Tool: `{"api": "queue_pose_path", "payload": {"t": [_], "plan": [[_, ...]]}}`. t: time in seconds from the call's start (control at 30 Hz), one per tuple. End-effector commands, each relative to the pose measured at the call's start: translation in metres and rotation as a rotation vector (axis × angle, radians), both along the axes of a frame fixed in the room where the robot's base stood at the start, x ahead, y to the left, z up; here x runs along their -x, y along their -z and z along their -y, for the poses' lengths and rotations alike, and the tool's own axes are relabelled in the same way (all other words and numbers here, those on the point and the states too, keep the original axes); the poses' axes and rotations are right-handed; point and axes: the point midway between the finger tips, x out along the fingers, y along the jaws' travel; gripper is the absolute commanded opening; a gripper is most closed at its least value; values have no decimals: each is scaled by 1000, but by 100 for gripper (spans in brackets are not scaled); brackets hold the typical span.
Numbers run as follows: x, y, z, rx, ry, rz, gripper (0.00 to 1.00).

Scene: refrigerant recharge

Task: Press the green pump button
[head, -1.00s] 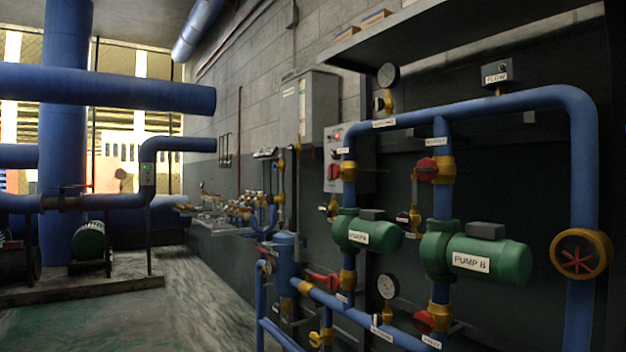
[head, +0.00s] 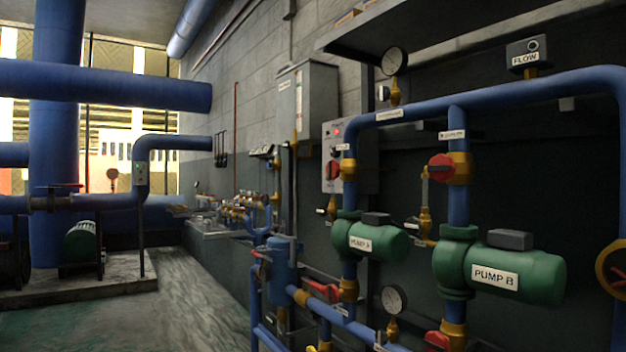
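A light grey control panel (head: 331,178) is on the right wall, partly hidden behind a blue pipe. It shows a small red light (head: 337,132) and a red knob (head: 333,171); I cannot make out a green button on it. A small grey box (head: 142,178) on a thin post at the left has tiny green and red spots, too small to tell as buttons. The green pumps labelled PUMP A (head: 370,241) and PUMP B (head: 505,274) sit on the blue piping at the right. My gripper is not in view.
Blue pipes with red-handled valves and gauges, such as the upper gauge (head: 395,61), stick out from the right wall. A tank (head: 283,272) stands in front of it. A concrete plinth (head: 100,284) is at the left. The floor (head: 185,315) between is clear.

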Motion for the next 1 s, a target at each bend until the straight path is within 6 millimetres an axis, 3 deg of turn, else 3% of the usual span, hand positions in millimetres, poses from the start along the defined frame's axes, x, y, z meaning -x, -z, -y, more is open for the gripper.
{"api": "queue_pose_path", "payload": {"t": [0.07,0.67,1.0], "plan": [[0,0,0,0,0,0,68],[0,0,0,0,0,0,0],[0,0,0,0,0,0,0]]}}
